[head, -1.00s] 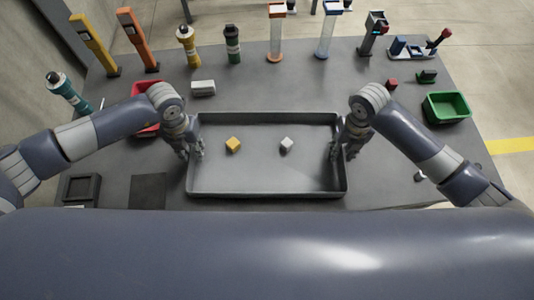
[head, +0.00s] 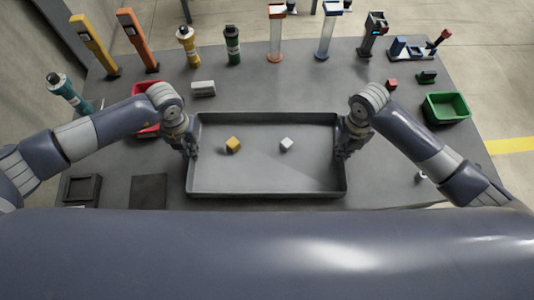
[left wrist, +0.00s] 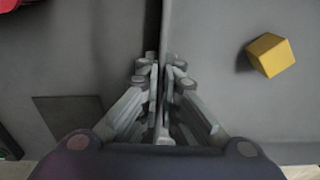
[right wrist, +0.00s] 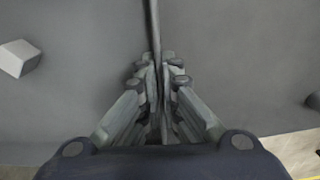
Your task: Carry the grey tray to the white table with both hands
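The grey tray (head: 268,194) lies on the grey workbench (head: 290,80) in front of me, with a yellow cube (head: 233,144) and a white cube (head: 286,144) inside. My left gripper (head: 192,150) is shut on the tray's left wall (left wrist: 166,45). My right gripper (head: 342,152) is shut on its right wall (right wrist: 154,40). In both wrist views the fingers pinch the thin wall from either side. The tray appears level and resting on the bench. I cannot make out a white table in these views.
A red bin (head: 145,122) is partly hidden behind my left arm, and a green bin (head: 447,106) stands at the right. Several coloured tools and stands line the bench's back edge. A dark square plate (head: 148,190) lies left of the tray. Open floor shows at the right.

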